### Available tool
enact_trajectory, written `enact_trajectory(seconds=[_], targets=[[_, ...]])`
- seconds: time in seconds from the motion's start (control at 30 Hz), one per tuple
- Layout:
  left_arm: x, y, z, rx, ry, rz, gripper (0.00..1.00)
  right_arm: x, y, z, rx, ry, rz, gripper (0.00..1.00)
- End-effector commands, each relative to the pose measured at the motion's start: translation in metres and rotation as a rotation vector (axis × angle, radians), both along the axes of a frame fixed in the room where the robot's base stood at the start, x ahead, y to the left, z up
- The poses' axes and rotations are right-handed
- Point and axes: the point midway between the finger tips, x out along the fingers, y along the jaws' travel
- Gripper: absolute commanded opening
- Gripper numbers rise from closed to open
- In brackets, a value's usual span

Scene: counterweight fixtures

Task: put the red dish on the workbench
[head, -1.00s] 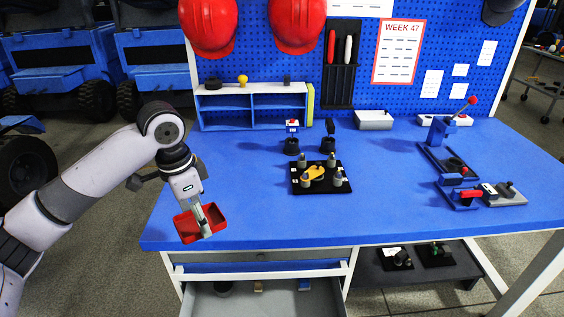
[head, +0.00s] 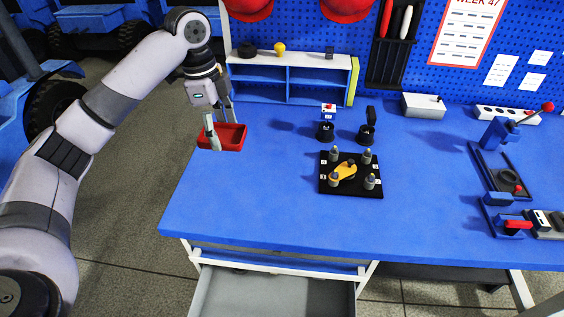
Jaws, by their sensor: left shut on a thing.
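The red dish (head: 234,138) is a shallow rectangular tray near the left edge of the blue workbench (head: 260,205). My left gripper (head: 220,132) points down at the dish, with one pale finger in front of its near wall and the other finger behind that. It is shut on the dish's wall. The dish looks roughly level. I cannot tell whether its underside touches the bench top or hangs just above it. My right gripper is not in view.
A black fixture plate (head: 351,188) with several pegs and a yellow part sits mid-bench. Two dark cylinders stand behind it. A blue shelf (head: 290,80) stands at the back. Clamps (head: 500,165) are at right. The open drawer (head: 270,292) juts out below. The bench's front left is clear.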

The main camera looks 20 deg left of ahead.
Motion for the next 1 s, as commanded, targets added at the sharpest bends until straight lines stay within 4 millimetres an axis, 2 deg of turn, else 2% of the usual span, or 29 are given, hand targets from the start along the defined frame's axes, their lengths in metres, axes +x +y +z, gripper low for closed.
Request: enact_trajectory(seconds=[0.07,0.17,0.5,0.6,0.87,1.0], targets=[[0.0,0.0,-0.003,0.0,0.0,0.0,0.26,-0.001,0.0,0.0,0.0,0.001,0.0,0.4],[-0.001,0.001,-0.018,0.0,0.003,0.002,0.26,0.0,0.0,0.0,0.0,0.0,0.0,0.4],[-0.001,0.0,-0.106,0.0,0.003,0.001,0.26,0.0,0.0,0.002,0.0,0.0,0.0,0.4],[-0.001,0.0,-0.125,0.001,0.001,0.001,0.26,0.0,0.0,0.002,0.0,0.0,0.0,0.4],[-0.001,0.0,-0.15,0.0,0.0,0.001,0.26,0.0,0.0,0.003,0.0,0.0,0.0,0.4],[-0.002,0.0,-0.175,0.0,0.002,0.001,0.26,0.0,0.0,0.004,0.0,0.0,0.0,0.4]])
